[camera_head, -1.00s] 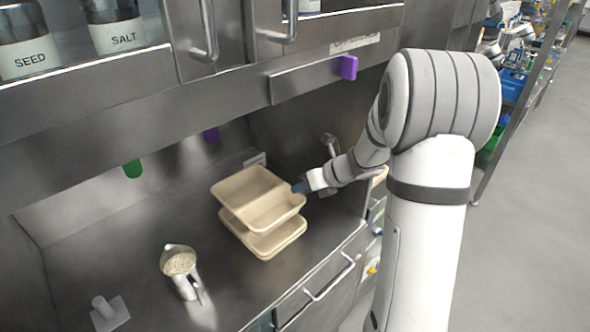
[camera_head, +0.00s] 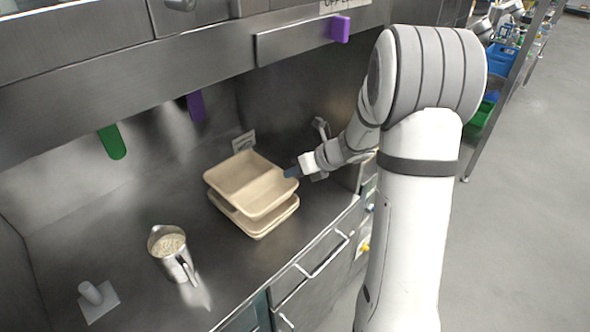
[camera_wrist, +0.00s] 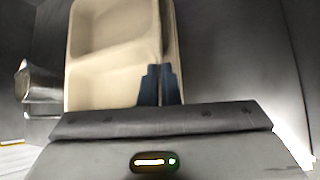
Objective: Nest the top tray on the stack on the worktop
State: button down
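The top tray (camera_head: 236,178) is a beige two-compartment tray above the similar stack (camera_head: 262,230) on the worktop (camera_head: 195,262). It is slightly offset from the stack, and I cannot tell whether they touch. My gripper (camera_head: 292,171) is shut on the top tray's right edge. In the wrist view, the dark blue fingers (camera_wrist: 160,72) sit close together on either side of the top tray's (camera_wrist: 112,85) wall. The top tray hides most of the stack, so I cannot tell how many trays are in it.
A metal jug (camera_head: 172,255) filled with pale grains stands left of the stack. A small white stand (camera_head: 98,298) is at the front left. A green handle (camera_head: 112,142) and a purple one (camera_head: 196,106) hang behind. Bare worktop lies around the trays.

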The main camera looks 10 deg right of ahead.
aim_at(294, 182)
jog(key=shift+f+b, duration=1.75)
jog(key=shift+f, duration=0.3)
jog(key=c, duration=1.6)
grip_release()
jog(key=v, duration=0.7)
jog(key=shift+s+d+r, duration=0.2)
jog(key=shift+d+r, duration=0.05)
jog(key=shift+r, duration=0.05)
